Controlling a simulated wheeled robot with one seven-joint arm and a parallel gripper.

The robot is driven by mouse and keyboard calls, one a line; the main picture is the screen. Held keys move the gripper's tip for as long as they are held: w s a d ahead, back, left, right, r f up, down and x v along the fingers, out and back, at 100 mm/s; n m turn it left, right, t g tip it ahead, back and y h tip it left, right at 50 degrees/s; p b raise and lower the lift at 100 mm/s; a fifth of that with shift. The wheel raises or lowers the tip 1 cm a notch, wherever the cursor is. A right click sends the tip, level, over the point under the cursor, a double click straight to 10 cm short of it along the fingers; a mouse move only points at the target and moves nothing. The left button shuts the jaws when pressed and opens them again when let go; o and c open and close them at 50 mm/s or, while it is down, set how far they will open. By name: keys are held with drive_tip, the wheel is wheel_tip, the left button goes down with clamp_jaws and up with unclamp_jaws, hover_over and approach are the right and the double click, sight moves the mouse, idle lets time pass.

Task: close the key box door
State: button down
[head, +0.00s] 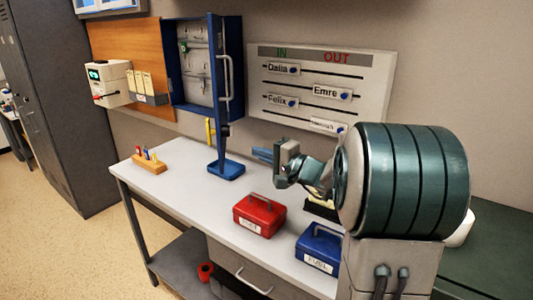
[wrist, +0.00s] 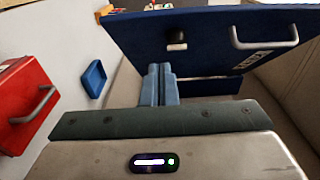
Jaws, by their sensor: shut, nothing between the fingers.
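The blue key box (head: 172,62) hangs on the wall with its door (head: 213,95) open, swung out from the wall and seen nearly edge-on in the head view. Its grey handle (head: 227,80) is on the right-hand face. Hooks and a few keys show inside the box. In the wrist view the door (wrist: 205,60) fills the top, with its handle (wrist: 264,38) and a dark knob (wrist: 176,38). My gripper (head: 262,154) is shut and empty, right of the door and below its handle. Its blue fingertips (wrist: 160,68) appear close to the door; I cannot tell whether they touch.
On the table stand a blue tray (head: 227,170), a red box (head: 260,213), a blue box (head: 320,246) and a wooden pen holder (head: 149,164). An in/out board (head: 320,88) hangs right of the key box. The table's front left is clear.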

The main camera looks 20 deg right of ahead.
drive_tip(key=w+a+p, duration=0.2)
drive_tip(key=w+a, duration=0.3)
drive_tip(key=a, duration=0.1)
drive_tip(key=shift+a+p, duration=0.3)
drive_tip(key=shift+p, duration=0.05)
drive_tip(key=shift+w+a+f, duration=0.1)
drive_tip(key=shift+w, duration=0.05)
